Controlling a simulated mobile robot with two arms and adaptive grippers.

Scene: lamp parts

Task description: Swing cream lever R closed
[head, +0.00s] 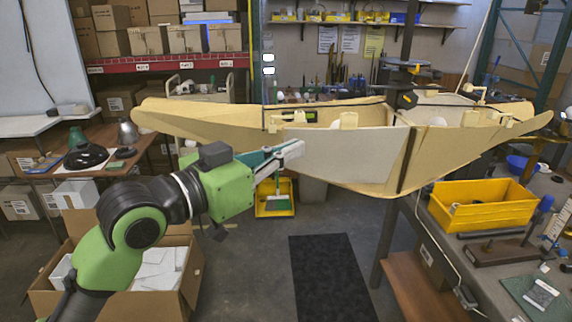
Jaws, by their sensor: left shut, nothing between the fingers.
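The large cream lamp body (300,145) hangs across the middle of the head view, with a dark strap around it. Several small cream tabs sit along its upper edge, among them one near its middle (348,121), one at the left (276,123) and one at the right end (510,121). I cannot tell which of these is cream lever R, or whether it is swung open. My left gripper (291,152) is shut and empty at the lamp body's lower front face, left of centre; I cannot tell if it touches. My right gripper is out of view.
A yellow bin (482,204) and tools stand on the right workbench (455,255). A side table (140,140) with lamp parts is at the left, an open cardboard box (188,290) at lower left. A black mat (325,280) lies on clear floor below the lamp.

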